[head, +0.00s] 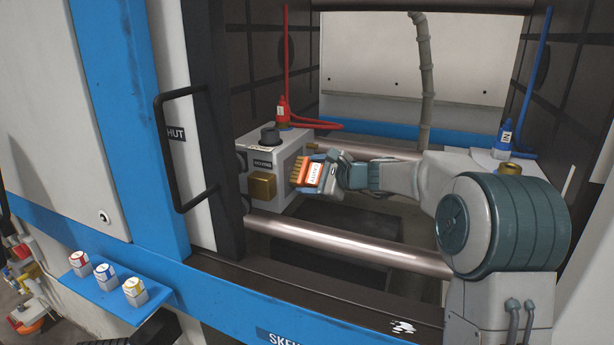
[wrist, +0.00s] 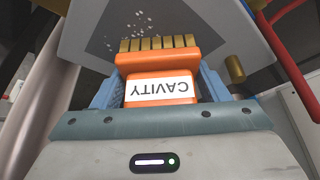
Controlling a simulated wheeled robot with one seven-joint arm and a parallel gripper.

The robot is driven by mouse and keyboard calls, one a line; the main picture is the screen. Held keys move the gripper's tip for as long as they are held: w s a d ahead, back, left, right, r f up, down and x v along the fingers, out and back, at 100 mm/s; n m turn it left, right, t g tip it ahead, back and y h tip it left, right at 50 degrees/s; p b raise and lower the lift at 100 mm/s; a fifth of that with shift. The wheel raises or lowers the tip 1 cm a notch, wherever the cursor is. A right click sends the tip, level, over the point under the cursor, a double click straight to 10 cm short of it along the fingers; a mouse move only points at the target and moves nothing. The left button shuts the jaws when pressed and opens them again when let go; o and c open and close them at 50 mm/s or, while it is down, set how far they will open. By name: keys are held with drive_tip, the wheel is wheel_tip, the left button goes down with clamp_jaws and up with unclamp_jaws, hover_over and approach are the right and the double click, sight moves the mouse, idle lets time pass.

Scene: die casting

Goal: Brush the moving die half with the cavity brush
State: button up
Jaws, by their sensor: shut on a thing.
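My gripper (head: 331,178) is shut on the orange cavity brush (head: 312,176), inside the open machine. The brush also shows in the wrist view (wrist: 158,65), with its white "CAVITY" label upside down and its brass-coloured bristles pointing away from my gripper (wrist: 155,100). The moving die half (head: 262,165) is the grey block marked "MOVING" at the left. The bristles are at its right-hand face; I cannot tell whether they touch it. In the wrist view the die face (wrist: 90,40) fills the area beyond the bristles, with small pale specks on it.
A steel tie bar (head: 345,242) runs below my arm and another (head: 370,149) behind it. A red hose (head: 318,123) and a blue hose (head: 530,100) stand by the two sides. The door handle (head: 160,150) is at the left. Small labelled containers (head: 105,272) sit on a blue shelf (head: 120,295).

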drive_tip(key=shift+w+d, duration=0.3)
drive_tip(key=shift+w, duration=0.65)
drive_tip(key=shift+s, duration=0.1)
